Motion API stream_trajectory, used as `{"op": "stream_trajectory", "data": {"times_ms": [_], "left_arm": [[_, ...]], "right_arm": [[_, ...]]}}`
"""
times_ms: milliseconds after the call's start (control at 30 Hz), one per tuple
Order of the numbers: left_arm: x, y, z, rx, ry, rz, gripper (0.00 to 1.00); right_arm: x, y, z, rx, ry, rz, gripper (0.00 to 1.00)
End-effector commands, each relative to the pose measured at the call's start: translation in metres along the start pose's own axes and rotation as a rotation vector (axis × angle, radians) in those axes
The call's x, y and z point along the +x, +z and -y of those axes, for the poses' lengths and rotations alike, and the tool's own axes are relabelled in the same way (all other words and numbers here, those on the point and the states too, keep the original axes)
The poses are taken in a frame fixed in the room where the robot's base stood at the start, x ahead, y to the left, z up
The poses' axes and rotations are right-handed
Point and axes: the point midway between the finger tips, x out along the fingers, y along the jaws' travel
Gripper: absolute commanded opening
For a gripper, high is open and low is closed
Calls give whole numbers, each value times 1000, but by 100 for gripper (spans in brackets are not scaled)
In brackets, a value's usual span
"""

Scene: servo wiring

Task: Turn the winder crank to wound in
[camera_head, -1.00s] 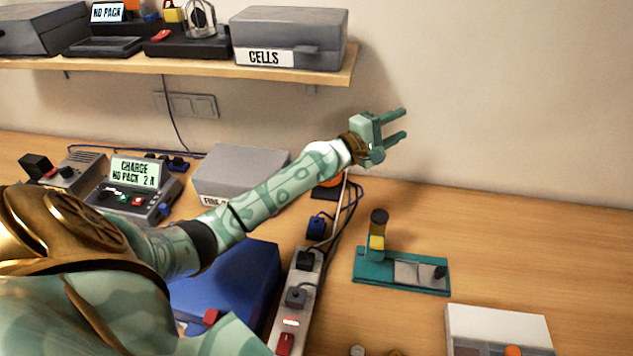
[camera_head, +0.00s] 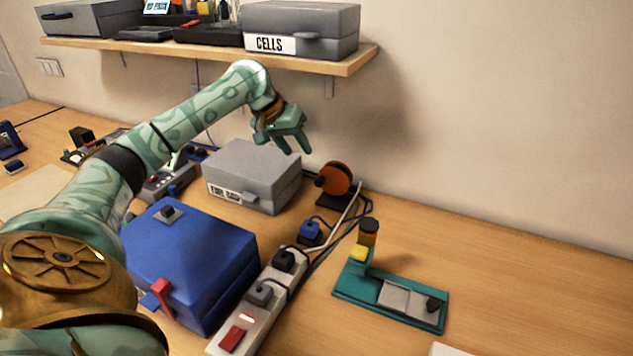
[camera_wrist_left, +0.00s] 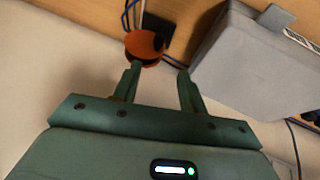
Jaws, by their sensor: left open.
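The winder (camera_head: 338,177) is an orange reel on a dark base, on the bench against the wall, right of the grey box. A small dark knob (camera_head: 320,182) shows at its left side and may be its crank; its angle is too small to read. My left gripper (camera_head: 296,151) is open and empty, pointing down above and left of the winder, apart from it. In the left wrist view the orange reel (camera_wrist_left: 141,50) lies beyond the fingertips (camera_wrist_left: 159,74), nearer the left finger. My right gripper is out of view.
A grey box (camera_head: 255,170) stands close left of the winder. A shelf (camera_head: 320,62) with cases overhangs behind my arm. A power strip (camera_head: 262,305) with cables, a blue case (camera_head: 190,260) and a teal fixture (camera_head: 390,295) are nearer.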

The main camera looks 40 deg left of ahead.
Motion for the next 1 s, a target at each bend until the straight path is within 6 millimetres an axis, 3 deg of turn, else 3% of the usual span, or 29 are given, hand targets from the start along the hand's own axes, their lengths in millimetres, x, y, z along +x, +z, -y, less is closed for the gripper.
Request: {"op": "stream_trajectory", "data": {"times_ms": [33, 100, 400, 600, 900, 933, 1000], "left_arm": [[21, 3, 1, -1, 1, 5, 42], [41, 3, 1, 0, 1, 6, 42], [107, 2, 0, 0, 0, 4, 42], [124, 1, 0, 1, 1, 0, 42], [125, 0, -1, 1, 1, -1, 42], [125, 0, -1, 1, 1, -1, 39], [125, 0, -1, 1, 1, -1, 20]], "right_arm": [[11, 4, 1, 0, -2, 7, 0], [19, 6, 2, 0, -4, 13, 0], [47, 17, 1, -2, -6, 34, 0], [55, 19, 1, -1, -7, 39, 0], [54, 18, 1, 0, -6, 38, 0], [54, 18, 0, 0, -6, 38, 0], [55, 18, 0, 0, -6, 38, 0]]}}
